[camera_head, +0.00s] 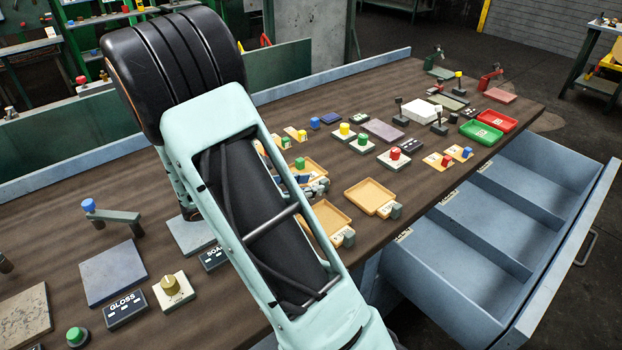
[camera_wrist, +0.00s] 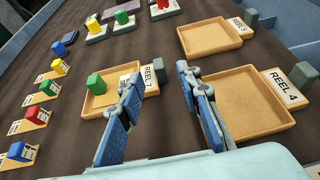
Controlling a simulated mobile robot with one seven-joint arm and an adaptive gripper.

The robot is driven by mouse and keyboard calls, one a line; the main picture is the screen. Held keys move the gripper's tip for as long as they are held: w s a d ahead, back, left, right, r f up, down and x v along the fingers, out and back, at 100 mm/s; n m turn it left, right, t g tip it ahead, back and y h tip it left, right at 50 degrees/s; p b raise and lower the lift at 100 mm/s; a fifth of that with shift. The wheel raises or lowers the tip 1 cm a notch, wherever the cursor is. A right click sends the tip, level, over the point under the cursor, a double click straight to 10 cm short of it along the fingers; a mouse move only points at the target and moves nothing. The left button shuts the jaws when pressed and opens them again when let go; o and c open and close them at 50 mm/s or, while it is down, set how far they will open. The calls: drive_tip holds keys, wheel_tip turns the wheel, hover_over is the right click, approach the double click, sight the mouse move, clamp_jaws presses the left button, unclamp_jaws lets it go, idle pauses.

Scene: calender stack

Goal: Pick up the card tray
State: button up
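Several shallow tan trays with white cards and grey blocks at one side lie on the brown bench; I cannot tell which is the card tray. In the wrist view, one tray (camera_wrist: 98,103) at left holds a green block (camera_wrist: 96,84) and has a REEL card (camera_wrist: 151,77). A REEL 4 tray (camera_wrist: 245,112) is at right, partly behind a finger, and another tray (camera_wrist: 208,37) is farther back. In the head view, one tray (camera_head: 368,193) shows whole. My gripper (camera_wrist: 160,82) is open and empty, its blue fingers spread above the bench between the left and REEL 4 trays.
Small tan holders with coloured blocks (camera_wrist: 40,93) line the left of the wrist view. Green (camera_head: 481,132) and red (camera_head: 498,121) trays lie at the bench's far right. An open blue drawer (camera_head: 470,235) juts out below the bench edge. My arm hides part of the bench.

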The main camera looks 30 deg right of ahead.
sight(323, 180)
drive_tip(key=x, duration=0.4)
drive_tip(key=shift+w+d+r, duration=0.15)
drive_tip(key=shift+d, duration=0.2)
clamp_jaws()
